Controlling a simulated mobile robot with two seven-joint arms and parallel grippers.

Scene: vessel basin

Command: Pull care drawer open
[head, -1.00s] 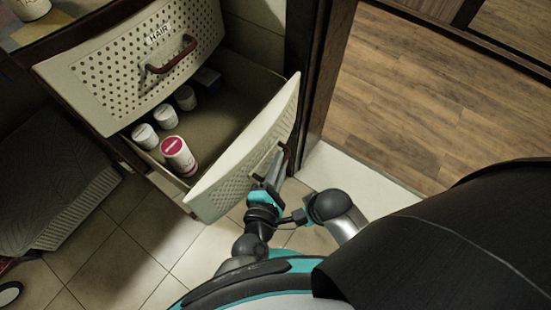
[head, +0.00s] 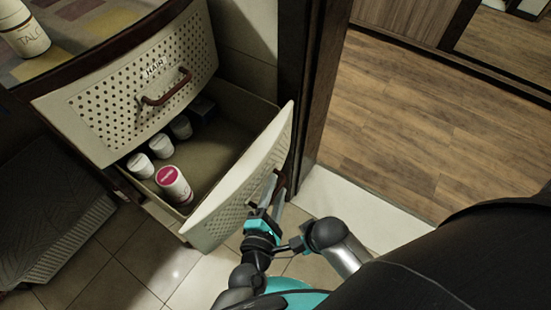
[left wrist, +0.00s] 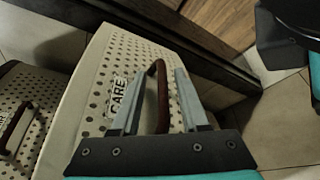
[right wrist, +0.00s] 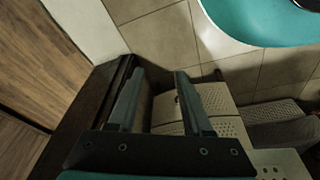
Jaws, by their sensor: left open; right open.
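The care drawer (head: 240,185) stands pulled out, its perforated cream front toward me and bottles inside. Its label reads CARE in the left wrist view, where the drawer front (left wrist: 88,110) fills the middle. Its brown curved handle (left wrist: 162,95) lies between the two fingers of my left gripper (left wrist: 156,68), which is open. In the head view my left gripper (head: 274,195) is at the handle (head: 280,184) on the front's outer side. My right gripper (right wrist: 160,75) is open with nothing visible between its fingers; it is not clearly seen in the head view.
The closed-front HAIR drawer (head: 140,90) sits above. White bottles, one with a pink cap (head: 174,185), stand in the open drawer. A talc bottle (head: 24,30) stands on top. A dark door frame (head: 312,90) rises close right of the drawer. Tiled floor (head: 130,255) lies in front.

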